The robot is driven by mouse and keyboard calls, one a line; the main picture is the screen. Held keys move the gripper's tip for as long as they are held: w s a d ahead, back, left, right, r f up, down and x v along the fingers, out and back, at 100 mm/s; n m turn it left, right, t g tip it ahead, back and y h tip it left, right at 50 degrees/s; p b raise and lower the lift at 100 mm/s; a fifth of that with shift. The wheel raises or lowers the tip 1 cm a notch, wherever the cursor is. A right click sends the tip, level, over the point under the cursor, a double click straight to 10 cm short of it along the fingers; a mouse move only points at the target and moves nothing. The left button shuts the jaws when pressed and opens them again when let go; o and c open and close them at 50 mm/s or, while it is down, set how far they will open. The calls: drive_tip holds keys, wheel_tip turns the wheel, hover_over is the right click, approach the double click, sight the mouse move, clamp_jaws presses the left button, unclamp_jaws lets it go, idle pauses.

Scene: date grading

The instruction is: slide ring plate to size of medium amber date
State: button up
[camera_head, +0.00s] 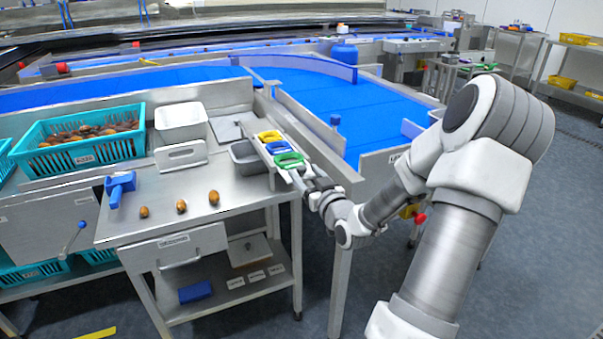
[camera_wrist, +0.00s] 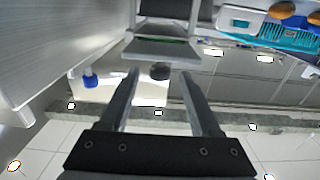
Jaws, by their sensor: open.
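Three dates lie in a row on the steel table: a small one (camera_head: 144,212), a middle-sized amber-brown one (camera_head: 181,206) and a larger one (camera_head: 214,198). Yellow (camera_head: 269,136), blue (camera_head: 278,147) and green (camera_head: 289,159) ring pieces sit in a line on a narrow metal rail at the table's right edge. I cannot tell which part is the sliding ring plate. My gripper (camera_head: 306,181) is close to the rail's near end, by the green ring. In the wrist view my gripper (camera_wrist: 162,74) is open and empty, with a grey plate (camera_wrist: 165,48) just beyond the fingertips.
A teal crate of dates (camera_head: 42,158), a white bin (camera_head: 181,112) and a grey tray (camera_head: 243,151) stand left of the rail. A blue tool (camera_head: 119,187) lies on the table's left. A blue conveyor (camera_head: 350,105) runs behind. Floor is open at right.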

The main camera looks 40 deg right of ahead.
drive_tip(key=shift+x, duration=1.45)
clamp_jaws()
idle(0.4)
